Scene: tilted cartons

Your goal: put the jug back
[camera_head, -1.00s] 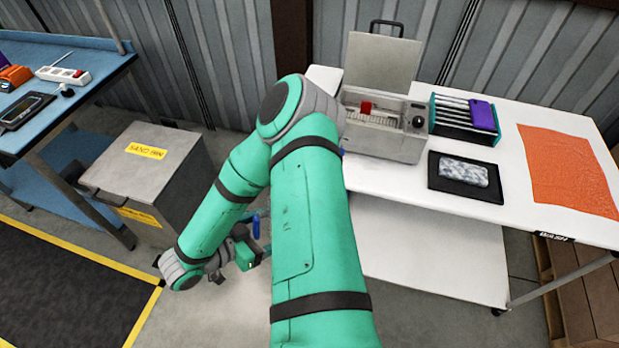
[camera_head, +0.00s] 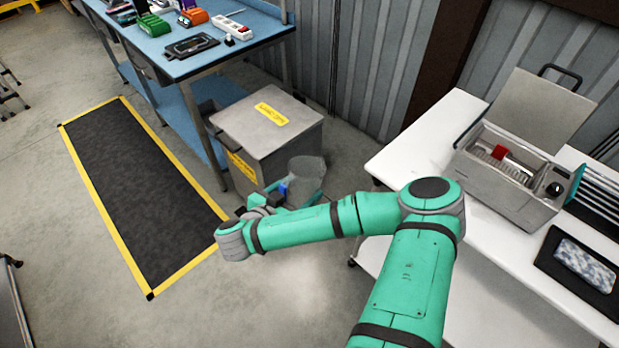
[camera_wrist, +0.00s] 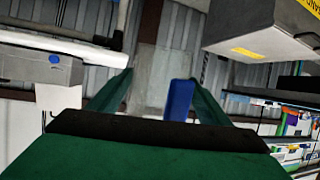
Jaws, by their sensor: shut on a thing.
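The jug (camera_head: 307,168) is a clear grey, see-through vessel with a blue handle. My gripper (camera_head: 298,190) is shut on it and holds it off the floor, in front of the grey sand bin (camera_head: 262,135). In the wrist view the jug (camera_wrist: 152,72) stands between the two green fingers of my gripper (camera_wrist: 155,100), with the blue handle toward the right finger. The jug's lower part is partly hidden by my gripper and wrist in the head view.
A blue workbench (camera_head: 200,45) with tools and a power strip stands behind the bin. A white table (camera_head: 420,140) at the right bears an open grey bath-like box (camera_head: 505,185) and a black tray (camera_head: 555,262).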

